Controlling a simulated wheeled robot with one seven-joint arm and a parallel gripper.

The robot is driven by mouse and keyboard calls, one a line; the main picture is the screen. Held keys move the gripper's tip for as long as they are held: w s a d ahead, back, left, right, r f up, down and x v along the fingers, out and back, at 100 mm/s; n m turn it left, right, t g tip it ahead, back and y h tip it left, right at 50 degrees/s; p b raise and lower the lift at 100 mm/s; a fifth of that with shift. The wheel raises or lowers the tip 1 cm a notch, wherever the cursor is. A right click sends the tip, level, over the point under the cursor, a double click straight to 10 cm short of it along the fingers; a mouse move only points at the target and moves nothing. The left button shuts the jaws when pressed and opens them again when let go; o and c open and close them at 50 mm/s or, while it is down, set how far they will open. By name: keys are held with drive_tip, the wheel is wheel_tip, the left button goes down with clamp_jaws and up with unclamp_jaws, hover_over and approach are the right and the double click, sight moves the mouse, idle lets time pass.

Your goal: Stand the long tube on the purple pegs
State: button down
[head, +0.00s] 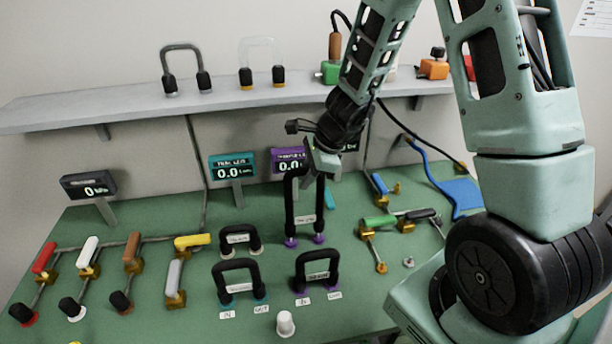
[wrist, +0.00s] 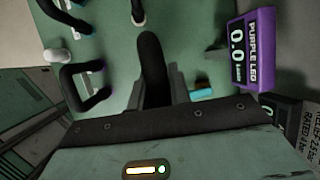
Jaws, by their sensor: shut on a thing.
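The long tube (head: 290,206) is a tall black inverted U with a white label and purple at both lower ends. My gripper (head: 322,163) is shut on its top bar. In the wrist view the tube (wrist: 152,70) runs between the fingers (wrist: 160,88). It looks upright; I cannot tell whether its lower ends touch the board or a peg. A shorter black tube (head: 301,268) stands in front of it, with purple at its feet and small labels before it. The purple display (head: 284,158) is behind the long tube; it also shows in the wrist view (wrist: 252,48).
Two more short black tubes (head: 226,277) (head: 228,240) stand to the left, the front one with teal feet. A white cap (head: 285,323) is at the front. Coloured valve handles (head: 131,248) are at left and more (head: 380,221) at right. A grey shelf (head: 130,109) runs behind.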

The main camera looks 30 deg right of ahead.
drive_tip(key=shift+f+b, duration=1.8)
drive_tip(key=shift+b, duration=0.1)
drive_tip(key=c, duration=1.2)
unclamp_jaws()
drive_tip(key=shift+r, duration=0.1)
drive_tip(key=shift+r, duration=0.1)
drive_tip(key=p+v, duration=0.4)
drive_tip(key=v, duration=1.3)
drive_tip(key=shift+r, duration=0.1)
